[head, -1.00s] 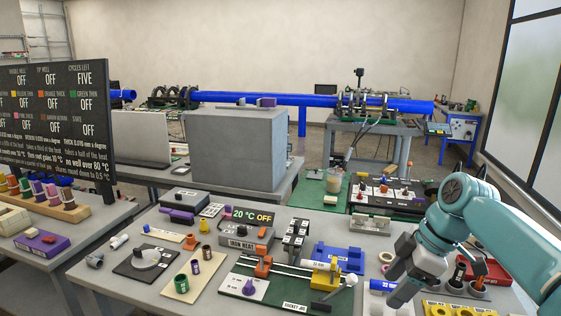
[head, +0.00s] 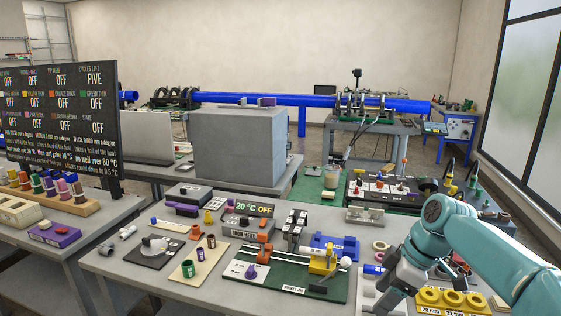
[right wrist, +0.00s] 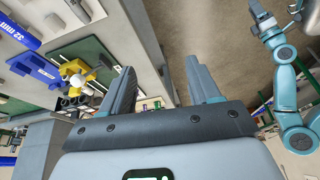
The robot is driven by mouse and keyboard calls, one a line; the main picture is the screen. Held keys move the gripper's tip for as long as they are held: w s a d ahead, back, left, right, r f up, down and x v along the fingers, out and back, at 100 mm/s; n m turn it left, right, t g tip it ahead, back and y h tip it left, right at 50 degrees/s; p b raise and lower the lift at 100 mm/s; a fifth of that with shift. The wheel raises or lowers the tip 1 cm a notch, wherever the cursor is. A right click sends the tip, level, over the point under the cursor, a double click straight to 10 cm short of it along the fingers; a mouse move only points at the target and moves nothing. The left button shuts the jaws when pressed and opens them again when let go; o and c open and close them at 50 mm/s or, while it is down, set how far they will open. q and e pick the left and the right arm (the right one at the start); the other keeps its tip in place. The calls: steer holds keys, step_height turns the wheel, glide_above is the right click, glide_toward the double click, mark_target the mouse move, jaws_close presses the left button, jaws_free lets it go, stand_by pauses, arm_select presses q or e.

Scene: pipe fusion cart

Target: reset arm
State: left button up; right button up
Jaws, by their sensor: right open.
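My right gripper (head: 384,303) hangs low at the right front of the near table, beside the green socket jig (head: 290,282) and left of the yellow rings (head: 440,298). In the right wrist view its two dark fingers (right wrist: 160,78) stand apart with nothing between them. That view also shows the jig's yellow clamp (right wrist: 86,68) and blue block (right wrist: 35,67) to the left of the fingers. A second teal arm, seemingly my left, is at the right of that view; its gripper (right wrist: 260,15) is small and its jaws are unclear.
The near table holds several small parts, cups and a "20 °C OFF" display (head: 249,208). A status board (head: 60,120) stands at the left. A grey box (head: 237,145) and long blue pipe (head: 310,101) are behind. Bare floor shows in the right wrist view.

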steer(key=s+a+f+m, duration=0.2)
steer(key=f+m, duration=0.1)
steer(key=f, duration=0.7)
steer(key=s+a+f+m, duration=0.2)
steer(key=s+f+m, duration=0.1)
steer(key=f, duration=0.6)
steer(key=s+a+f+m, duration=0.2)
steer(key=f, duration=0.8)
steer(key=s+a+f+m, duration=0.1)
steer(key=s+f+m, duration=0.2)
steer(key=s, duration=0.7)
steer(key=s+a+f+m, duration=0.2)
steer(key=s+f+m, duration=0.2)
steer(key=s, duration=0.6)
step_height(320, 180, down, 2)
steer(key=shift+a+m+g, duration=0.15)
steer(key=shift+m+g, duration=0.15)
steer(key=shift+g, duration=0.1)
steer(key=shift+w, duration=0.1)
